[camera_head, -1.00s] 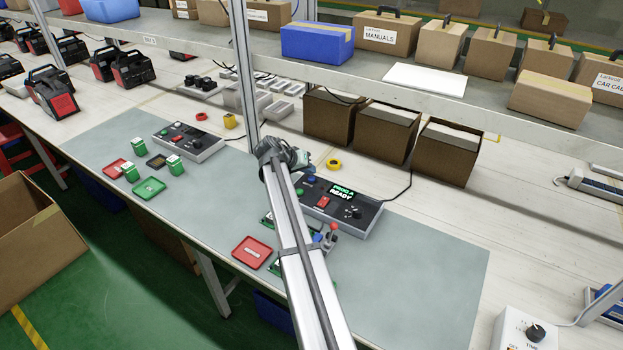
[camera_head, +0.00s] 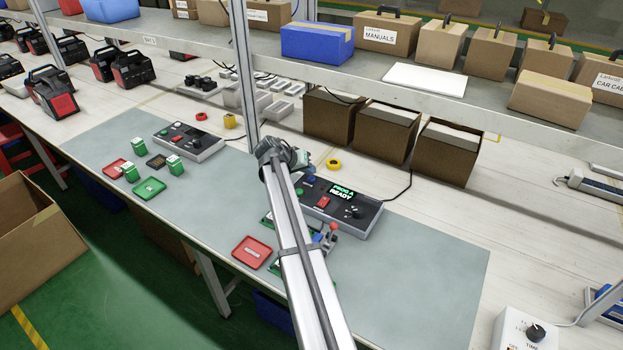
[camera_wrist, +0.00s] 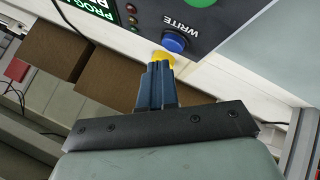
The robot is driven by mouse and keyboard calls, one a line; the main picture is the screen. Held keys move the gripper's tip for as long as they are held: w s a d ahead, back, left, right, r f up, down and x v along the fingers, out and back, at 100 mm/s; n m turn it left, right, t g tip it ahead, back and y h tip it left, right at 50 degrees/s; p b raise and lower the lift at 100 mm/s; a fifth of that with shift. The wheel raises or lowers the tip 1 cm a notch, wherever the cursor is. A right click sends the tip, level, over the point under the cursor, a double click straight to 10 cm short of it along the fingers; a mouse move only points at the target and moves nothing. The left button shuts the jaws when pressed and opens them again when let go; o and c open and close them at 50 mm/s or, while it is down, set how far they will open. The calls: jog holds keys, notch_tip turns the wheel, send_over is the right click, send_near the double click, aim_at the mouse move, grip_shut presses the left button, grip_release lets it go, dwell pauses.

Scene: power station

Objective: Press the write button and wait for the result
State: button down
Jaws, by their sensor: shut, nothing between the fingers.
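The programmer box (camera_head: 368,221) stands on the grey mat, and its screen (camera_head: 343,191) reads "PROG A READY" in green and white. A blue button (camera_head: 311,179) is at its far left corner; in the wrist view the blue button (camera_wrist: 174,42) is labelled WRITE. My gripper (camera_wrist: 161,62) is shut and empty, with its blue fingertips just short of the button in the picture; I see no contact. A yellow patch shows at the fingertips. In the head view my arm covers part of the box's left side, and the fingertips are hidden.
A second control box (camera_head: 189,141) stands at the left of the mat. A red tray (camera_head: 252,252) lies left of my arm, and a green tray (camera_head: 149,188) is farther left. The mat's right side is clear.

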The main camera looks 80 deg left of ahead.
aim_at(309, 179)
jog(key=shift+f, duration=0.25)
dwell(0.4)
jog(key=shift+f, duration=0.2)
jog(key=shift+f, duration=0.45)
dwell(1.0)
jog(key=shift+r, duration=0.9)
jog(key=shift+r, duration=0.1)
jog(key=shift+r, duration=2.35)
